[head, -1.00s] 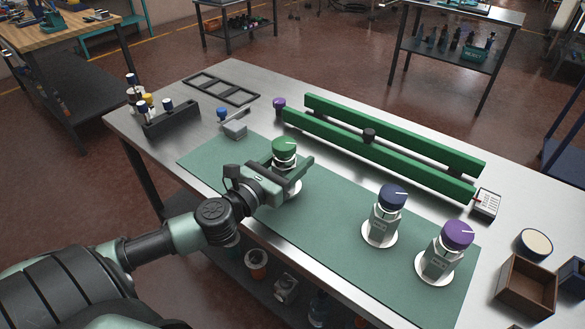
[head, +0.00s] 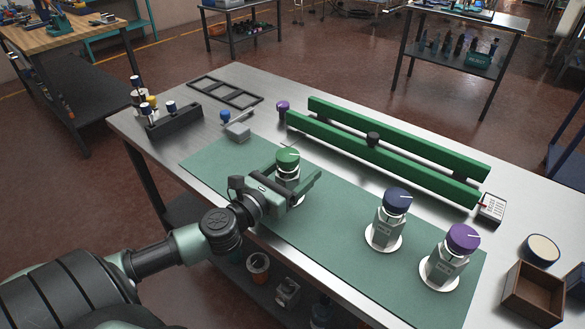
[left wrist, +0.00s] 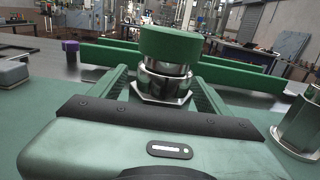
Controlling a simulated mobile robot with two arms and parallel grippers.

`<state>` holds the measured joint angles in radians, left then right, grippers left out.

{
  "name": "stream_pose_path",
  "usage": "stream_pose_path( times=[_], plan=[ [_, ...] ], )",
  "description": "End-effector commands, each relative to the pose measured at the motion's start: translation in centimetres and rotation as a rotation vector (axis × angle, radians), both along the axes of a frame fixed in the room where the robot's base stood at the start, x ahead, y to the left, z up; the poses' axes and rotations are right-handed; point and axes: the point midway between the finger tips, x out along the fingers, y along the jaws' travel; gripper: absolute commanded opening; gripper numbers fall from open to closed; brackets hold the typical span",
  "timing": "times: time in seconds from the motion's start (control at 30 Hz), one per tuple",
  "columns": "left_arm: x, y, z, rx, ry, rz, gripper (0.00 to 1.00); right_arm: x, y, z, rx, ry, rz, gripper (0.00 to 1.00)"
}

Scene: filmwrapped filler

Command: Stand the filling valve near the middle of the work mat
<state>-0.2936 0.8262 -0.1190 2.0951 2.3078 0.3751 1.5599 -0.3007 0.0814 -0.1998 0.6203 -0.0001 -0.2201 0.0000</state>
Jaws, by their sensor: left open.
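The green-capped filling valve (head: 288,158) is upright above the middle-left part of the green work mat (head: 335,225). Its metal body and hex collar show in the left wrist view (left wrist: 168,75). My left gripper (head: 292,174) is open, with one finger on each side of the valve body; the gripper hides much of the valve's lower part, and a bit of its white round base shows. A blue-capped valve (head: 389,220) and a purple-capped valve (head: 449,258) stand upright on white round bases further right on the mat. My right gripper is not in view.
A long green double rail (head: 385,155) lies behind the mat. A black rack with small bottles (head: 175,120) and a grey block (head: 238,131) are at left. A wooden box (head: 533,292) and a round tin (head: 542,249) are at right. Mat between green and blue valves is clear.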

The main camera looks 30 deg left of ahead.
Motion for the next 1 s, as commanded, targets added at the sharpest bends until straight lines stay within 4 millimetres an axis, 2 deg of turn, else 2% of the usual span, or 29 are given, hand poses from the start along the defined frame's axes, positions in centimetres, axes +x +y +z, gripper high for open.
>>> stream_pose_path(
  times=[0.07,0.17,0.6,0.8,1.0],
  plan=[
    [0.0,0.0,0.5,0.001,-0.001,-0.001,0.77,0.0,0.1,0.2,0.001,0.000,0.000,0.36],
    [-0.9,0.0,0.1,-0.001,0.003,0.000,0.77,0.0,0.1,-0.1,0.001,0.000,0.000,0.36],
    [-8.0,0.6,-0.1,-0.005,0.003,0.001,0.77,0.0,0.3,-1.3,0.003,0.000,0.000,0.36],
    [-10.7,0.8,0.0,-0.004,0.000,0.002,0.77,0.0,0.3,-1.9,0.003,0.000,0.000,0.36],
    [-11.9,0.9,0.3,0.000,-0.001,0.001,0.77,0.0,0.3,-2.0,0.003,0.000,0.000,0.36]
  ],
)
